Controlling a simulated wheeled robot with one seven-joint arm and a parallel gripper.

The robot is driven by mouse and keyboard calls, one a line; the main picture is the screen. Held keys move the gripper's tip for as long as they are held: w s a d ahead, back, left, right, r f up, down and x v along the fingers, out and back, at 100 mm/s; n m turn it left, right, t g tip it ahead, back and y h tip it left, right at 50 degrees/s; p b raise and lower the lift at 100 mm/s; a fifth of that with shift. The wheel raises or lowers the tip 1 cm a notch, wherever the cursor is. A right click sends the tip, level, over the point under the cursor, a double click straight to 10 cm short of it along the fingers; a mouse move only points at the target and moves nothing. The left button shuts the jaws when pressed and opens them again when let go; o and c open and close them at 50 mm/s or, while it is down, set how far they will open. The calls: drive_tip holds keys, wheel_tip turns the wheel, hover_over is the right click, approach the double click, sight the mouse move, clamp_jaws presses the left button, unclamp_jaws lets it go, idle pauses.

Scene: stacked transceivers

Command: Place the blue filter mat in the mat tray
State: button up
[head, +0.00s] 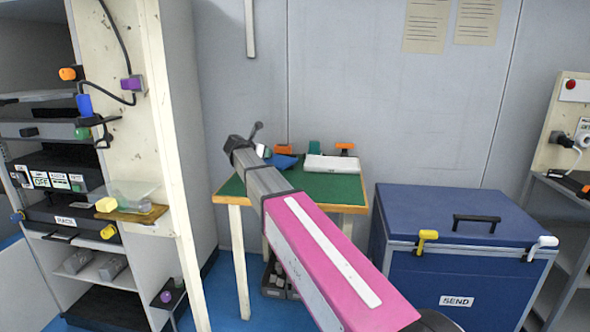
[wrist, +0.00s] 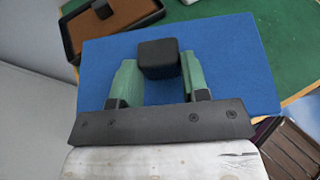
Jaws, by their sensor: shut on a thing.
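The blue filter mat (wrist: 235,75) is a flat blue rectangle with a black block-shaped grip (wrist: 158,55) on it. My gripper (wrist: 157,78) has its two green fingers shut on this grip, and the mat lies beneath them. In the head view, part of the mat (head: 284,162) shows beside the end of my arm, over the green-topped table. A black-rimmed tray (wrist: 72,38) at the wrist view's top left holds a brown sheet with a black grip; I cannot tell whether it is the mat tray. The mat covers what lies under it.
The green-topped table (head: 335,187) carries a white case (head: 333,163) and small orange and green objects at the back. A blue chest (head: 440,205) marked SEND stands right of it. A pale shelf unit (head: 165,120) stands at left. A dark slatted item (wrist: 290,150) shows below the table edge.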

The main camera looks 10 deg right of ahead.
sight(290, 165)
drive_tip(key=shift+w+d, duration=0.1)
drive_tip(key=shift+w, duration=0.25)
drive_tip(key=d+f, duration=0.2)
drive_tip(key=d, duration=0.1)
drive_tip(key=d+f, duration=0.2)
drive_tip(key=d, duration=0.2)
drive_tip(key=d+f, duration=0.3)
drive_tip(key=d, duration=0.1)
drive_tip(key=shift+d, duration=0.15)
drive_tip(key=shift+d+f, duration=0.1)
drive_tip(key=shift+f, duration=1.9)
drive_tip(key=shift+f, duration=0.15)
drive_tip(key=o, duration=0.9)
